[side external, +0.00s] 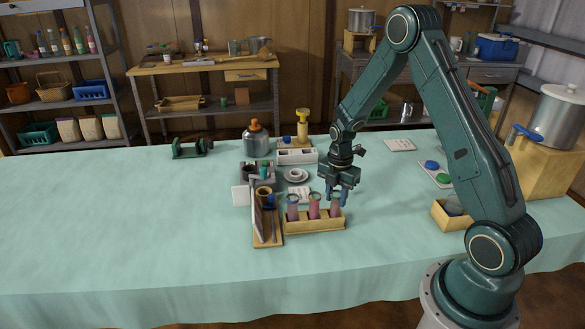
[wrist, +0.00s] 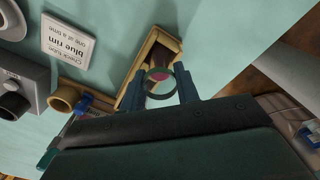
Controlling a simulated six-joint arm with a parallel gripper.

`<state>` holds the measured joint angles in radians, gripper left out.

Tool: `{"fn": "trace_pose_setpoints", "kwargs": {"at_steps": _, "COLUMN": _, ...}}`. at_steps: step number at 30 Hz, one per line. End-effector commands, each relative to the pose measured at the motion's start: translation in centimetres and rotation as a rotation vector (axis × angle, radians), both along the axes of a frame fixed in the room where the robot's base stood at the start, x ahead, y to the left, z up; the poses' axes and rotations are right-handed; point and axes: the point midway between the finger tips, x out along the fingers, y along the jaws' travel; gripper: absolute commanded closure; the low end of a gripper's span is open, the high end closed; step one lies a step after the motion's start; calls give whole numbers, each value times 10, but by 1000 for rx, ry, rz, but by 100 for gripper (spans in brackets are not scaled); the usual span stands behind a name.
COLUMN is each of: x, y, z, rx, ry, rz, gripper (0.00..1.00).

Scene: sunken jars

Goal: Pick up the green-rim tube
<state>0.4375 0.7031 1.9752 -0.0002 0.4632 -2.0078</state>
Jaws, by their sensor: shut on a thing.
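A wooden rack (side external: 314,227) on the near middle of the table holds tubes with pink-red contents: a left tube (side external: 292,210), a middle tube (side external: 314,208) and a right tube (side external: 336,208). My gripper (side external: 338,193) points down at the right tube. In the wrist view, my gripper (wrist: 161,90) is shut on a tube whose round rim (wrist: 159,73) looks greenish, with pink inside. The rack's wooden edge (wrist: 141,68) shows behind it. The held tube's lower part is hidden, and I cannot tell whether it has left the rack.
A wooden stand with a dark panel (side external: 267,235) stands close on the left. A saucer and cup (side external: 296,175) lie behind. The table's left side is clear.

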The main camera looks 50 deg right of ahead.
Motion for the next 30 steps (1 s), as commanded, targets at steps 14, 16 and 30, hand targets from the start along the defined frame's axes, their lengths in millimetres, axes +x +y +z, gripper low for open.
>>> {"fn": "trace_pose_setpoints", "kwargs": {"at_steps": 14, "x": 0, "y": 0, "z": 8, "rx": 0, "ry": 0, "rz": 0, "gripper": 93}}
{"fn": "trace_pose_setpoints", "kwargs": {"at_steps": 16, "x": 0, "y": 0, "z": 11, "rx": -1, "ry": -1, "rz": 0, "gripper": 93}}
{"fn": "trace_pose_setpoints", "kwargs": {"at_steps": 30, "x": 1, "y": 0, "z": 39, "rx": -1, "ry": -2, "rz": 0, "gripper": 93}}
